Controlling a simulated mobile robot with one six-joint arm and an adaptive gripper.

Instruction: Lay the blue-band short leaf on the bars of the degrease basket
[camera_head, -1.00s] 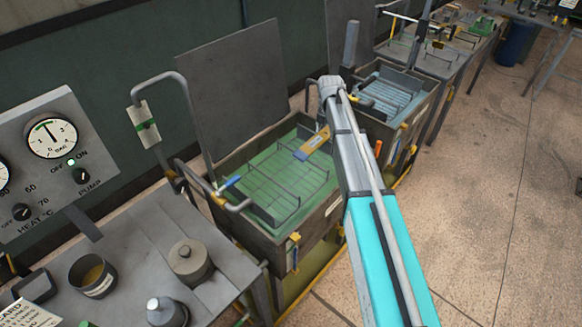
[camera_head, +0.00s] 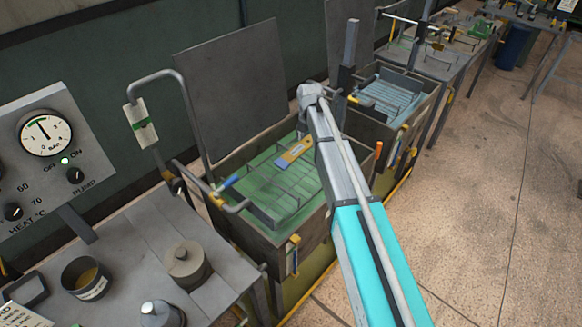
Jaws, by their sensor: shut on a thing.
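The short leaf (camera_head: 295,152), a flat yellow strip with a blue-grey part towards its lower left end, is over the far right part of the wire basket in the green bath. My gripper (camera_head: 307,137) is mostly hidden behind my own arm, at the leaf's upper right end, and is shut on it. The basket (camera_head: 262,214) has thin dark bars and a raised wire rim, and sits in the green tank. I cannot tell whether the leaf touches the bars or hangs just above them.
A second tank (camera_head: 392,98) with a pale blue bath stands behind to the right. A raised grey lid (camera_head: 232,85) stands behind the green tank. A bent pipe (camera_head: 180,105) rises at its left. A bench with pots (camera_head: 187,262) is at front left.

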